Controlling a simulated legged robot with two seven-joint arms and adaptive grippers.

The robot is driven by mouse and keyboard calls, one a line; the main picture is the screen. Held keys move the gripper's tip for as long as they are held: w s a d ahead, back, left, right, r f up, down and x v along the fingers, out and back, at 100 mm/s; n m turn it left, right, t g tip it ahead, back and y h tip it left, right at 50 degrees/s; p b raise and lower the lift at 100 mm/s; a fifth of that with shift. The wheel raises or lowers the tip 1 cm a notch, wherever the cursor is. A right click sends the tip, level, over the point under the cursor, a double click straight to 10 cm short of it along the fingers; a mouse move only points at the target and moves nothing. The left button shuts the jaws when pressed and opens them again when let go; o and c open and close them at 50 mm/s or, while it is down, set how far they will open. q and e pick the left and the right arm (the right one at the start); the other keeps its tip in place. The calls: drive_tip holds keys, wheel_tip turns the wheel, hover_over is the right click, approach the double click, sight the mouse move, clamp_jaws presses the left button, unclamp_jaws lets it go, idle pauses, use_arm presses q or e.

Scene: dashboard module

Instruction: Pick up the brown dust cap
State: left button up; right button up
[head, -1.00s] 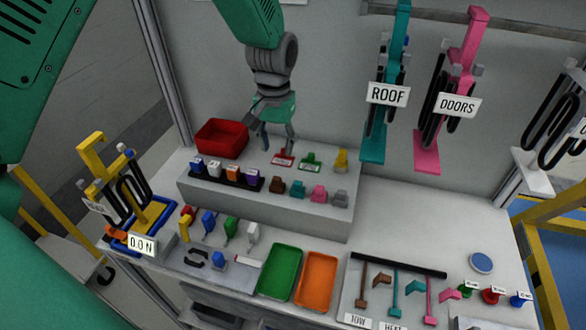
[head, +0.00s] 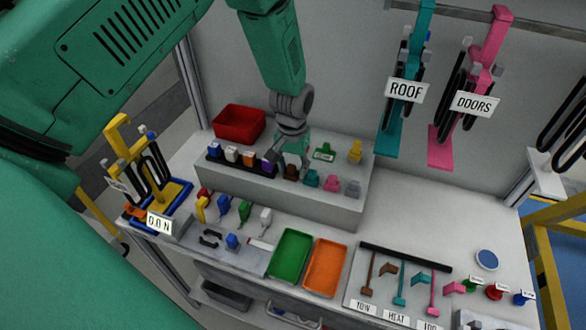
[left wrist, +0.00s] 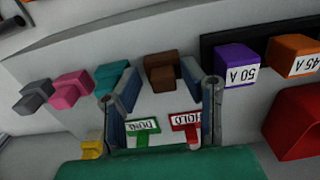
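The brown dust cap (head: 291,173) stands on the front of the raised grey shelf, in a row with teal, pink and grey caps. It also shows in the left wrist view (left wrist: 161,72), a stepped brown block. My left gripper (head: 288,163) comes down from above, just behind and over the brown cap. In the left wrist view the left gripper (left wrist: 168,88) is open, its two fingers apart with the brown cap between or just beyond their tips; contact cannot be told. My right gripper is not in view.
Teal (head: 311,178), pink (head: 331,184) and grey (head: 351,188) caps stand to the right. Fuse blocks, including a purple one (left wrist: 237,65), are close on the other side. A red bin (head: 240,124) and a green tag (head: 324,152) sit behind on the shelf.

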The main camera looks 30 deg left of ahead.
use_arm(q)
drive_tip(key=shift+f, duration=0.55)
drive_tip(key=shift+a+f, duration=0.25)
drive_tip(key=shift+w+a, duration=0.1)
drive_tip(key=shift+w, duration=0.05)
drive_tip(key=c, duration=0.4)
drive_tip(key=shift+d+r, duration=0.1)
drive_tip(key=shift+d, duration=0.15)
